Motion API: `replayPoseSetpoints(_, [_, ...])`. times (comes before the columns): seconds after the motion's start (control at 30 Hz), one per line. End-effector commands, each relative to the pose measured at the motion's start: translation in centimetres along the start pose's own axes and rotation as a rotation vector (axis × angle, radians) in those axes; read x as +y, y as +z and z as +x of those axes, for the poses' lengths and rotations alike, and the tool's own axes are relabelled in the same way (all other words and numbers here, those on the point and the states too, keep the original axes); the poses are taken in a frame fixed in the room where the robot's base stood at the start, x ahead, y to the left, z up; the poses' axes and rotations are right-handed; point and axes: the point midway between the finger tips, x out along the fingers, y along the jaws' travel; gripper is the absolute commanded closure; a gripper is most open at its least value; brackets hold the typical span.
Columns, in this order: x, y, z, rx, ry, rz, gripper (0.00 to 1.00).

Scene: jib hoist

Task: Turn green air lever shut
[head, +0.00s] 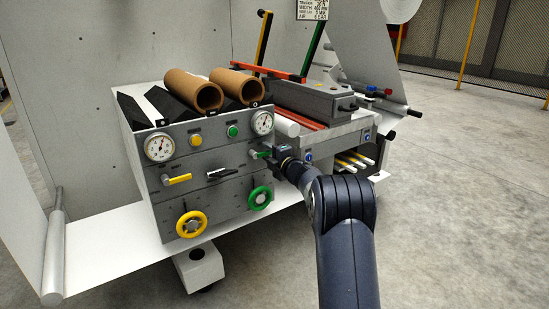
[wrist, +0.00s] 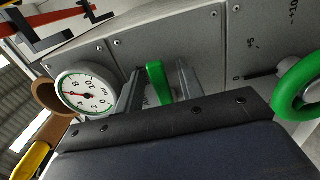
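The green air lever (head: 261,154) sits on the grey front panel, below the right-hand gauge, and points roughly sideways in the head view. My gripper (head: 270,153) is at the panel, at the lever's right end, and covers part of it. In the wrist view the green lever (wrist: 157,83) stands between the two fingers of my gripper (wrist: 160,76). The fingers are apart, with a visible gap on the right side of the lever. The left finger is close to the lever; I cannot tell whether it touches.
On the panel are a yellow lever (head: 177,179), a black-and-silver lever (head: 222,172), a yellow handwheel (head: 191,224), a green handwheel (head: 259,198) and the right gauge (head: 262,123). Cardboard cores (head: 193,90) lie on top. The floor at right is clear.

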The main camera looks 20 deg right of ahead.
Motion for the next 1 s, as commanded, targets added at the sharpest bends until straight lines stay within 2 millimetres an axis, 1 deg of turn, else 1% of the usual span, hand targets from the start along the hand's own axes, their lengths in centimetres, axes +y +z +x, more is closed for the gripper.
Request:
replayPoseSetpoints(0.17, [0.2,0.1,-1.9,-0.001,-0.001,0.0,0.64])
replayPoseSetpoints(0.4, [0.3,0.1,-6.0,-0.003,0.0,0.002,0.64])
replayPoseSetpoints(0.6, [0.1,0.1,-8.9,-0.002,-0.001,0.0,0.64])
replayPoseSetpoints(0.8, [0.0,0.0,-10.3,0.0,0.0,0.0,0.64])
replayPoseSetpoints(1.0, [0.0,0.0,-10.5,0.0,0.0,-0.001,0.64])
